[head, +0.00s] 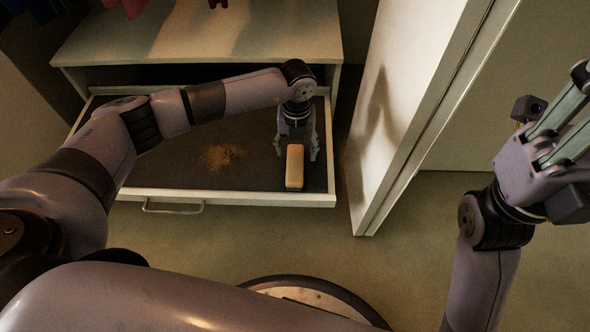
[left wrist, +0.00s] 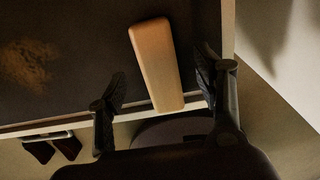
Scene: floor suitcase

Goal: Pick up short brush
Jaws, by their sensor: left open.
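The short brush shows as a tan wooden block (head: 294,167) with rounded ends, lying at the right end of the open drawer. In the left wrist view the brush (left wrist: 155,65) lies slightly tilted between my fingers. My left gripper (head: 296,152) is open above the drawer, with one finger on each side of the brush. In the left wrist view a gap shows between the brush and each finger of the left gripper (left wrist: 161,84). The brush's underside is hidden. My right gripper (head: 565,125) is at the right edge, away from the drawer and partly cut off.
The drawer (head: 240,195) is pulled out, with a dark bottom and pale rim. A patch of brown crumbs (head: 222,157) lies left of the brush. The cabinet top (head: 200,35) overhangs the back. A white door panel (head: 405,100) stands close on the right.

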